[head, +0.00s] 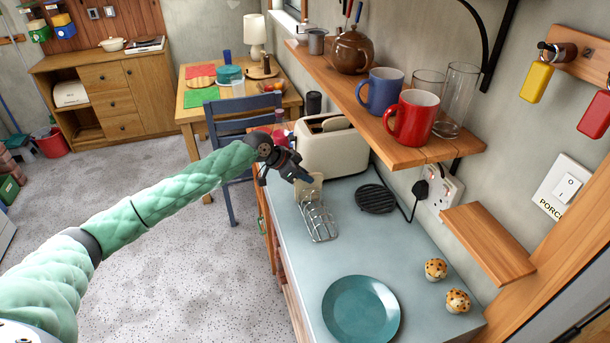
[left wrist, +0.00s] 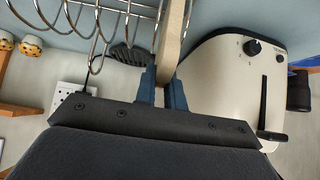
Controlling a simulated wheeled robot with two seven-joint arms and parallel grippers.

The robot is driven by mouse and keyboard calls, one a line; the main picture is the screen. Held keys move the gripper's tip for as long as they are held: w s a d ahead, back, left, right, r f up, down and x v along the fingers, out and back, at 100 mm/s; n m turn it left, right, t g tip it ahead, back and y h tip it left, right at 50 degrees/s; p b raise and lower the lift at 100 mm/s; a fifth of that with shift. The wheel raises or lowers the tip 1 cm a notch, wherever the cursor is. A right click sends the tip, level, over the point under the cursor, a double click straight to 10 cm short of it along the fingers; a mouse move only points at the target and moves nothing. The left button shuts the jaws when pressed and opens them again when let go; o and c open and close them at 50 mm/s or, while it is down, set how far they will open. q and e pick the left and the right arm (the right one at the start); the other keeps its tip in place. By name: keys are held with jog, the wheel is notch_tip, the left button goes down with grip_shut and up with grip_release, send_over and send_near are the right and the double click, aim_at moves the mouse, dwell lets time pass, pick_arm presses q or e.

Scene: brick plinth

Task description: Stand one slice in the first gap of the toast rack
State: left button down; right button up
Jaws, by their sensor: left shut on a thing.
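My left gripper (head: 298,177) is shut on a pale bread slice (head: 312,187) at the toaster end of the wire toast rack (head: 319,222). In the left wrist view, the dark blue fingers (left wrist: 164,88) pinch the slice (left wrist: 173,40), which shows edge-on as a tan strip. The rack's wires (left wrist: 98,22) are close beside it on the left. I cannot tell whether the slice's lower edge is between the wires. The cream toaster (head: 345,152) stands just behind; it also shows in the left wrist view (left wrist: 222,85). Another slice (head: 335,124) sticks out of its slot. My right gripper is out of view.
A teal plate (head: 361,309) lies at the counter's near end, with two muffins (head: 436,268) to its right. A black trivet (head: 377,198) lies right of the rack. A wooden shelf (head: 420,152) with mugs overhangs the wall side. The counter between rack and plate is clear.

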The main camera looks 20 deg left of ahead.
pick_arm(q)
jog(key=c, duration=1.5)
grip_release()
jog(key=shift+f, duration=0.1)
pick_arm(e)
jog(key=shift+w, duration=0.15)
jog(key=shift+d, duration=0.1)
